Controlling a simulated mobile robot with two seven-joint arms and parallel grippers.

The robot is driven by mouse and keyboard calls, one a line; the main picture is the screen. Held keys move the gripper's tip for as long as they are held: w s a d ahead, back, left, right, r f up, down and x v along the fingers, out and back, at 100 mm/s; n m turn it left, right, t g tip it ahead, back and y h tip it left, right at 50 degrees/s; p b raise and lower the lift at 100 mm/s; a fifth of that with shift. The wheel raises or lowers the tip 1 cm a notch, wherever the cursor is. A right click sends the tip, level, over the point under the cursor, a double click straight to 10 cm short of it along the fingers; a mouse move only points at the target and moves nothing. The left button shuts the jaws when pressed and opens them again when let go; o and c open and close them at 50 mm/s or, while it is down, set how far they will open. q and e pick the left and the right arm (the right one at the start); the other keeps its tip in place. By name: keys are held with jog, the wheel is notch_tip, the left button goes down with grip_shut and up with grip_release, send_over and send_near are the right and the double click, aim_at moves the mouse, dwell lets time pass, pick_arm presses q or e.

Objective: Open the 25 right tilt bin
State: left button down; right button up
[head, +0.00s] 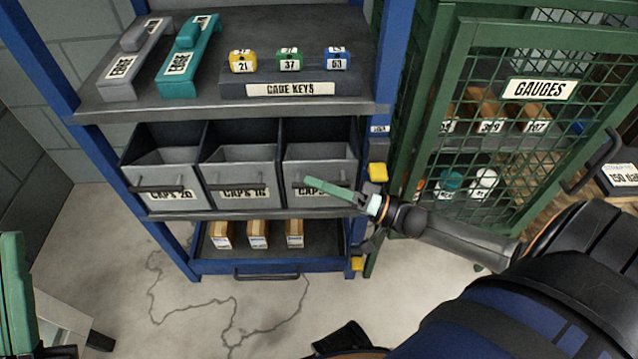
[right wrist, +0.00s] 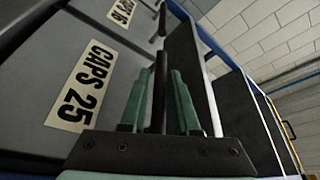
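The right tilt bin (head: 318,165), grey and labelled CAPS 25, is the rightmost of three bins on the middle shelf; its label (right wrist: 80,87) reads clearly in the right wrist view. Its front stands in line with the other two bins. My right gripper (head: 310,184) is at its front. In the head view the fingers cover part of handle and label. Green parts at the lower left edge look like my left gripper (head: 18,290), cut off.
The CAPS 16 bin (head: 240,178) and CAPS 20 bin (head: 163,180) stand to the left. Below is a blue-edged tray (head: 210,267) with small boxes. A blue post with yellow knobs (head: 377,172) and a green mesh cabinet door (head: 500,110) are close on the right.

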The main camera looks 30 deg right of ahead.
jog(key=shift+c, duration=0.4)
grip_shut()
dwell(0.9)
